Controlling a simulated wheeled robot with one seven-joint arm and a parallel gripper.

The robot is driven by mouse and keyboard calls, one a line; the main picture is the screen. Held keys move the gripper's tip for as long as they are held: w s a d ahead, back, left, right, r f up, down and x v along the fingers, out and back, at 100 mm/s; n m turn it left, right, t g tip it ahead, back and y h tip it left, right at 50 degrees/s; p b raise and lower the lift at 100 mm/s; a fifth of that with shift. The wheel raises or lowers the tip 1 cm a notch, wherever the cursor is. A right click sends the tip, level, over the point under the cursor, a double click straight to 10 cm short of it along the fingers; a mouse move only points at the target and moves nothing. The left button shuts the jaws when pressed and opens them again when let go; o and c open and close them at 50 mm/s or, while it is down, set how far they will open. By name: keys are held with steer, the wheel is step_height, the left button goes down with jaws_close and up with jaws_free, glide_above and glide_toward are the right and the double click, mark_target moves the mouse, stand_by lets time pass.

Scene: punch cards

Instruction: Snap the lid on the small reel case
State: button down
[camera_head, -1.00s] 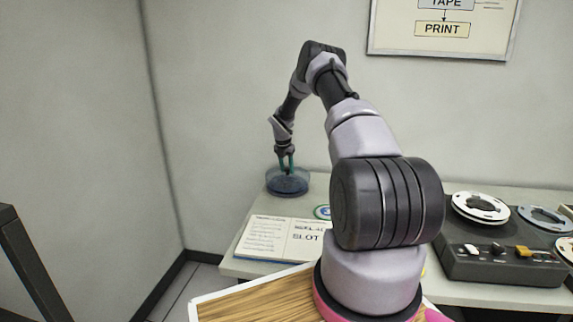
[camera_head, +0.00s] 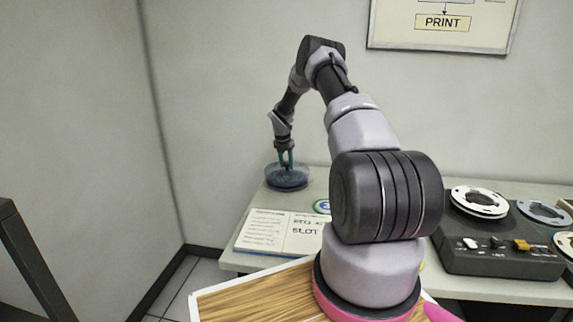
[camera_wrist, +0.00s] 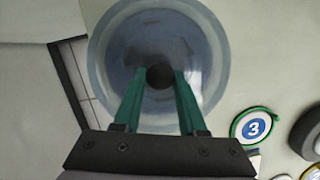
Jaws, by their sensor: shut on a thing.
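My gripper (camera_wrist: 162,78) is shut on the dark round knob (camera_wrist: 159,76) at the centre of a clear bluish round lid (camera_wrist: 125,45). Its green fingers stand on either side of the knob. In the head view my gripper (camera_head: 287,160) points down at the far left corner of the table, over the bluish round reel case (camera_head: 288,182). The lid and case overlap in both views and look roughly concentric from above. I cannot tell whether the lid is fully seated on the rim.
An open booklet (camera_head: 270,233) lies in front of the case on the table. A round badge marked 3 (camera_wrist: 254,128) lies to the right. A dark tape machine with reels (camera_head: 490,252) stands farther right. The wall is close behind the case.

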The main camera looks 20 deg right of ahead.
mark_target(286, 165)
steer(key=shift+f, duration=1.75)
stand_by(0.3)
steer(key=shift+c, duration=1.9)
jaws_free()
steer(key=shift+c, duration=1.1)
steer(key=shift+r, duration=3.5)
